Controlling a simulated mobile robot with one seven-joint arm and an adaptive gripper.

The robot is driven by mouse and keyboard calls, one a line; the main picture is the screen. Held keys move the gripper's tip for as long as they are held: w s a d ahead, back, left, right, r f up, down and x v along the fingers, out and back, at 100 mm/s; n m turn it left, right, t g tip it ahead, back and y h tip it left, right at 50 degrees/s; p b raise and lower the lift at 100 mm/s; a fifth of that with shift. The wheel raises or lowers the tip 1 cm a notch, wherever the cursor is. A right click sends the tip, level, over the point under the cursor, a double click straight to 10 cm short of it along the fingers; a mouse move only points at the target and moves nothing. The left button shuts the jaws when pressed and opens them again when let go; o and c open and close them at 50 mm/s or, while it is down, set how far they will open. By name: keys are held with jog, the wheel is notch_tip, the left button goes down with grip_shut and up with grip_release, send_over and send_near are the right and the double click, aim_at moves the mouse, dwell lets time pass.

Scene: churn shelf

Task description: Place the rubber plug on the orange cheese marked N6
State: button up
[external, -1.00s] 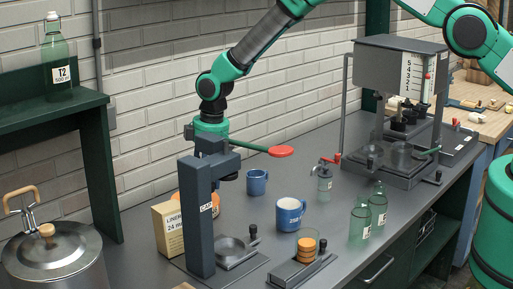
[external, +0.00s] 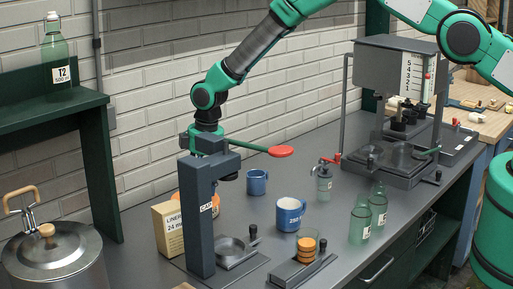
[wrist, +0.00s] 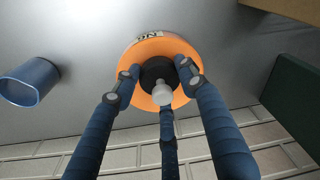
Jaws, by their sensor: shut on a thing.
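The orange cheese (wrist: 180,98) shows in the wrist view with a white label on its far side, which appears upside down and reads like N6. The rubber plug, a black disc (wrist: 153,70) with a pale grey knob (wrist: 162,93), is over the middle of the cheese. My gripper (wrist: 160,80) is shut on the plug, with its blue fingers around it. I cannot tell whether the plug touches the cheese. In the external view the cheese (external: 215,199) is partly hidden behind the dark press column, and my fingers are hidden there too.
The dark press (external: 201,220) with a red-tipped lever (external: 281,151) stands in front of the cheese. A carton (external: 168,229) is to its left and a blue cup (external: 257,182) to its right. A larger blue mug (external: 290,214) and green bottles (external: 360,222) stand farther right.

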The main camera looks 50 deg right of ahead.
jog(key=shift+f, duration=0.5)
jog(key=shift+f, duration=0.2)
jog(key=o, duration=1.2)
jog(key=shift+c, duration=0.2)
jog(key=shift+r, duration=0.15)
notch_tip(320, 180, up, 12)
jog(key=s+b, duration=0.1)
jog(key=shift+d+b, duration=0.4)
jog(key=shift+s, duration=0.1)
